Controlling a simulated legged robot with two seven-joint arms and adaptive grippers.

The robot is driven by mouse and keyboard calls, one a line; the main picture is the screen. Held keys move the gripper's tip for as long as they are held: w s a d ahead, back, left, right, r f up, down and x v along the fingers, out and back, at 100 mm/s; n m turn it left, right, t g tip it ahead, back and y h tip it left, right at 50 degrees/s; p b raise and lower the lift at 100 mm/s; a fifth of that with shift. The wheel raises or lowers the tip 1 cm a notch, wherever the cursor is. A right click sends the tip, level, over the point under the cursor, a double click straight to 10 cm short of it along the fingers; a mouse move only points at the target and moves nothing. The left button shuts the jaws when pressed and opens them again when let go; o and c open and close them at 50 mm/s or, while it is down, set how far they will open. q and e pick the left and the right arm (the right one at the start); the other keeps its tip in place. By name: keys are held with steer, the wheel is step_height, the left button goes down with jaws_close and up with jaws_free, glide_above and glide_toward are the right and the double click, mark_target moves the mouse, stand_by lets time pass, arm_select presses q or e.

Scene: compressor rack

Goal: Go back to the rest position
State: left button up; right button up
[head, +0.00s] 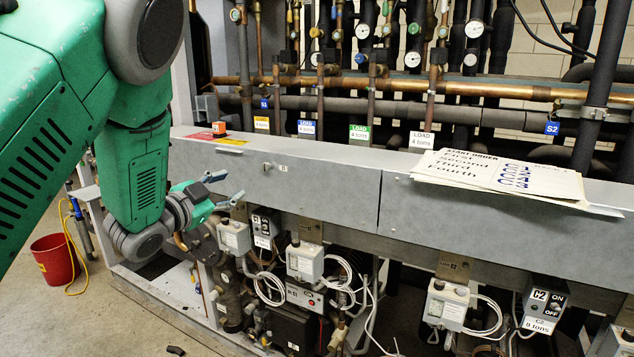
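My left gripper (229,188) hangs in front of the grey metal beam of the compressor rack (330,185), at the left of the head view. Its two dark fingers stand apart, with nothing visible between them. It is above and to the left of a grey switch box marked C1 (265,224). The green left arm covers the upper left of the view. My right gripper is not in view.
Papers (500,178) lie on top of the beam at the right. A C2 switch box (544,302) and several grey boxes with looped cables hang below. Pipes with gauges stand behind. A red bucket (56,258) stands on the floor at the left.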

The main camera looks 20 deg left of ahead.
arm_select(q)
steer(key=s+d+f+n+g+y+b, duration=0.1)
steer(key=s+d+f+n+g, duration=0.2)
steer(key=f, duration=0.7)
steer(key=s+d+f+g, duration=0.25)
steer(key=s+f, duration=0.25)
steer(key=f, duration=0.5)
steer(key=s+d+f+n+g+y+b, duration=0.1)
steer(key=s+d+f+n+g, duration=0.3)
steer(key=f, duration=0.6)
steer(key=s+d+f+g, duration=0.2)
steer(key=s+f, duration=0.2)
steer(key=s, duration=0.4)
steer(key=s+d+f+g, duration=0.2)
steer(key=s+f, duration=0.3)
steer(key=s, duration=0.3)
steer(key=s+d+f+n+g+b, duration=0.1)
steer(key=s+f+g, duration=0.3)
steer(key=s, duration=0.5)
steer(key=shift+d+f+h, duration=0.15)
steer(key=shift+d+h, duration=0.25)
steer(key=shift+d, duration=0.35)
